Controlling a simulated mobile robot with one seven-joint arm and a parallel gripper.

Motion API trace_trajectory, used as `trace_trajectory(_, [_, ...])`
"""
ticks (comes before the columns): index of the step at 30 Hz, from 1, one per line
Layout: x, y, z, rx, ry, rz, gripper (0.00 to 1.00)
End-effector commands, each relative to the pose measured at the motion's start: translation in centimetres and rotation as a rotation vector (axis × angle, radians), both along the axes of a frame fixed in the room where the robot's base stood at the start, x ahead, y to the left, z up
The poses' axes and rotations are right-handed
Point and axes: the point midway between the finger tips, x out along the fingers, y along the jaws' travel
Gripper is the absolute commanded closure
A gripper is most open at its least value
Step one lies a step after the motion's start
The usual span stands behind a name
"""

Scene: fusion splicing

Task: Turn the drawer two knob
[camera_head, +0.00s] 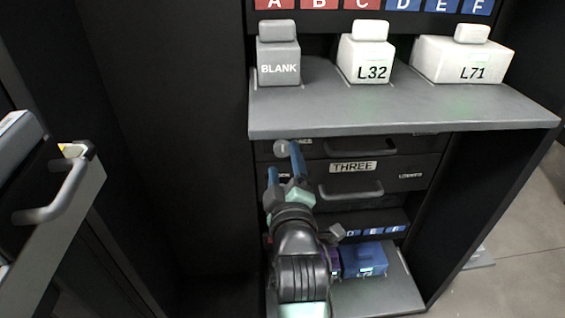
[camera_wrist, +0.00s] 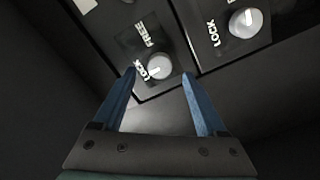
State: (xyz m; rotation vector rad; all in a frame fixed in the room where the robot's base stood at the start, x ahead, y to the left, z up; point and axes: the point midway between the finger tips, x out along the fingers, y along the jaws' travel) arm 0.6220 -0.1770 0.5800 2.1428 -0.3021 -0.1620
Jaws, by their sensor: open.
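A round grey knob (camera_head: 281,147) sits at the left end of the upper drawer front (camera_head: 400,143), just above the drawer labelled THREE (camera_head: 353,167). The upper drawer's label is mostly hidden by my finger. My gripper (camera_head: 284,162) is open, with blue fingers pointing at the left ends of these drawer fronts. In the wrist view, a round knob (camera_wrist: 158,68) with FREE and LOCK labels appears between my open fingertips (camera_wrist: 159,76), and nothing is gripped. A second knob (camera_wrist: 245,22) is at upper right. I cannot tell which drawer each knob belongs to there.
A grey shelf (camera_head: 400,120) juts out above the drawers, carrying a BLANK block (camera_head: 279,70) and white L32 (camera_head: 370,60) and L71 (camera_head: 462,62) blocks. Drawer handles (camera_head: 352,190) stick out right of my gripper. A blue case (camera_head: 364,260) sits on a lower shelf.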

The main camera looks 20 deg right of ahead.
Motion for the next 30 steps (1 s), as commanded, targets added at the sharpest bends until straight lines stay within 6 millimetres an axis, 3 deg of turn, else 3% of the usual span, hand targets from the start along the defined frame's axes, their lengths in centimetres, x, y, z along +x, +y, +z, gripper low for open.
trace_trajectory(8, [2.7, -0.8, -0.1, 0.0, -0.001, 0.0, 0.26])
trace_trajectory(20, [3.1, -0.9, 0.0, 0.0, 0.0, 0.0, 0.28])
trace_trajectory(30, [3.1, -0.9, 0.0, 0.0, 0.0, 0.0, 0.89])
